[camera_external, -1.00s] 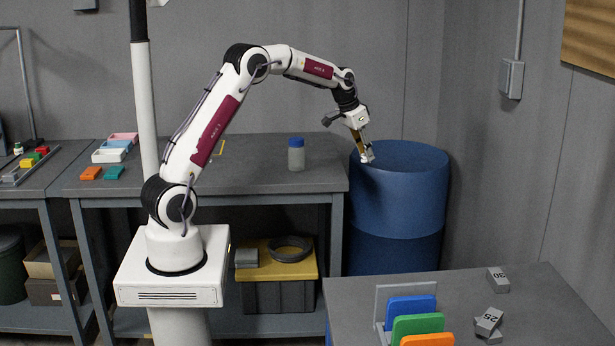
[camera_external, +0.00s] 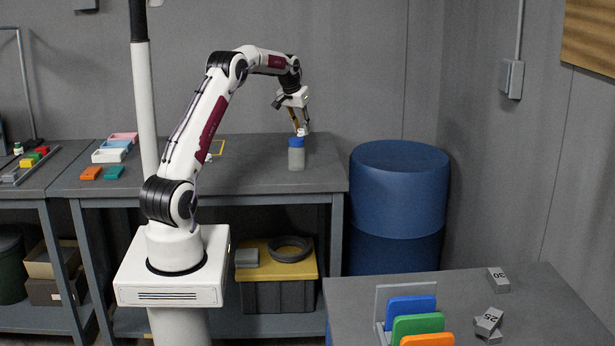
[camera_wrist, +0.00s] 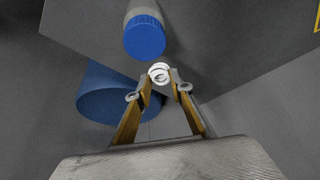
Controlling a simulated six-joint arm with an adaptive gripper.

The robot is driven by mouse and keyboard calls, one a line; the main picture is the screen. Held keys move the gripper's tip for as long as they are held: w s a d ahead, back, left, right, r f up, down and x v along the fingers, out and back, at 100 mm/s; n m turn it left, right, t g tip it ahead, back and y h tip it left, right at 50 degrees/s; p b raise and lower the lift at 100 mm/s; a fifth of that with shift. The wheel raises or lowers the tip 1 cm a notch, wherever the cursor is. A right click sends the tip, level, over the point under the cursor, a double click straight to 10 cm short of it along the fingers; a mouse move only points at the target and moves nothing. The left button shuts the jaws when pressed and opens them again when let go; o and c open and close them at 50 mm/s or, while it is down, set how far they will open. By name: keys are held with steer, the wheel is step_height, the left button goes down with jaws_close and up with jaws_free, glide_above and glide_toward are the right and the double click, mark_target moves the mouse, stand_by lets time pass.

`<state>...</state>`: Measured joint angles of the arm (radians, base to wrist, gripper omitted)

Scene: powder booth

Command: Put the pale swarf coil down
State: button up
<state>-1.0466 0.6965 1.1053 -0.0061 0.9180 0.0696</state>
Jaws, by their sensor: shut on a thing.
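The pale swarf coil (camera_wrist: 159,72) is a small whitish spiral between the fingertips of my gripper (camera_wrist: 160,88) in the wrist view. My gripper is shut on it and holds it in the air. In the external view my gripper (camera_external: 302,130) hangs over the rear bench, close to the blue-capped jar (camera_external: 296,155). The coil shows there only as a small pale spot at the fingertips. Whether it is over or behind the jar's cap is hard to tell.
The jar's blue cap (camera_wrist: 145,37) is just beyond the coil in the wrist view. A blue drum (camera_external: 400,215) stands right of the bench (camera_external: 255,180). Small trays (camera_external: 110,156) lie on the bench's left. The front table (camera_external: 550,310) holds coloured plates and grey numbered blocks.

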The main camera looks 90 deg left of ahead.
steer(key=s+a+n, duration=0.2)
steer(key=s+a, duration=0.2)
steer(key=s, duration=0.4)
steer(key=shift+a+f+g, duration=0.2)
steer(key=shift+f+g, duration=0.1)
steer(key=shift+s, duration=0.1)
steer(key=shift+f, duration=3.1)
steer(key=shift+f, duration=1.9)
steer(key=shift+f, duration=0.15)
steer(key=o, duration=0.8)
